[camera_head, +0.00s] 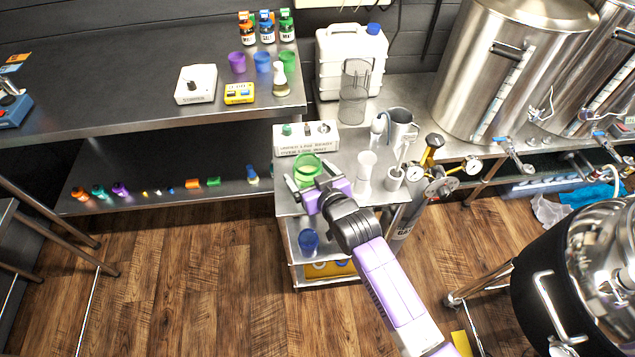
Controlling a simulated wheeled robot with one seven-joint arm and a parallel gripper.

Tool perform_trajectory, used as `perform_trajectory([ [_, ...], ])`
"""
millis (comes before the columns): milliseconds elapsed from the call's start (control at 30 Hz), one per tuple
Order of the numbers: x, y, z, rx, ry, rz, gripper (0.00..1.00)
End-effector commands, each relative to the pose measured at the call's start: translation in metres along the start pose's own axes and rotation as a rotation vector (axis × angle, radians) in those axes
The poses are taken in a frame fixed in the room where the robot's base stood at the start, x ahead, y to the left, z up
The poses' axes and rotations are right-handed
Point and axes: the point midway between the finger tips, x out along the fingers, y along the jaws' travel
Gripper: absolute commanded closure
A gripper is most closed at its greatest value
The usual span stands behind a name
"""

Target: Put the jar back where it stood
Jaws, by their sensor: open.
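A green see-through jar (306,172) stands upright on the top of a small steel cart (283,205), near its left side. A blue see-through jar (309,240) stands on the cart's lower shelf, below my gripper. The task does not say which jar is meant.
A white control box (305,138) stands behind the green jar. Bottles, cups and a scale (196,84) stand on the left bench (110,95), whose middle is clear.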

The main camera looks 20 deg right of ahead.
Motion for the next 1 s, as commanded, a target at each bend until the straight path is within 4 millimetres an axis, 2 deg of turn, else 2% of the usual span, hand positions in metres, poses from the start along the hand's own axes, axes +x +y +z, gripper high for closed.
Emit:
perform_trajectory([
  [167, -0.028, 0.000, 0.003, 0.000, -0.002, 0.000, 0.11],
  [400, -0.077, 0.000, 0.003, 0.000, -0.001, 0.000, 0.11],
  [600, -0.106, 0.000, 0.002, 0.000, -0.001, 0.000, 0.11],
  [767, -0.116, 0.000, 0.002, 0.000, -0.002, 0.000, 0.11],
  [1000, -0.117, 0.000, 0.001, 0.000, -0.001, 0.000, 0.11],
])
